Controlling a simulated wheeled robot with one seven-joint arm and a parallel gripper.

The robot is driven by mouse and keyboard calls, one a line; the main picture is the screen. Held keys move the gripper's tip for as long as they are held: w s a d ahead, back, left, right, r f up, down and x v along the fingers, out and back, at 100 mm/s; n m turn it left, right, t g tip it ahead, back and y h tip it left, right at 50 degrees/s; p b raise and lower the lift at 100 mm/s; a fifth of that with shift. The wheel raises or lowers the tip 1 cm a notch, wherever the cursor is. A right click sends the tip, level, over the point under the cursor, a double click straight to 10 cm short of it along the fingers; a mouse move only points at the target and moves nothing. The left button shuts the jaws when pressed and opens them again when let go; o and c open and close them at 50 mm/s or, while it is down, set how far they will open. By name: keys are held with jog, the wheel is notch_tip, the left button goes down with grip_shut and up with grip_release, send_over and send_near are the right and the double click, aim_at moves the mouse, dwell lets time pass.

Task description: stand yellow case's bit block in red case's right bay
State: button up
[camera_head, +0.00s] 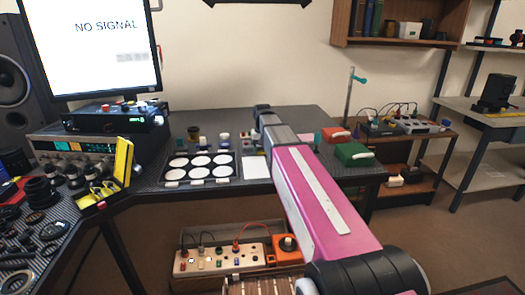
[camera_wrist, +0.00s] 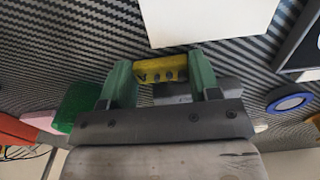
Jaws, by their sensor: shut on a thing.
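The block sits between the green fingers, above the striped dark table mat. In the head view my arm hides the fingers and the block. The yellow case (camera_head: 122,163) stands open at the left of the bench, lid up, with yellow and dark items inside. A red object (camera_head: 14,192) shows at the left edge, partly cut off. A red box (camera_head: 336,135) with a white handle stands at the back right. I cannot tell which is the red case; no bays are clear.
A green box (camera_head: 354,154) stands in front of the red box. A dark tray (camera_head: 240,170) of white discs and a white sheet (camera_head: 257,168) lie left of my arm. Lens rings (camera_head: 36,218) crowd the left bench. A power strip (camera_head: 220,258) sits below.

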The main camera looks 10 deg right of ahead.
jog(key=shift+s+f, duration=0.1)
jog(key=shift+f, duration=0.35)
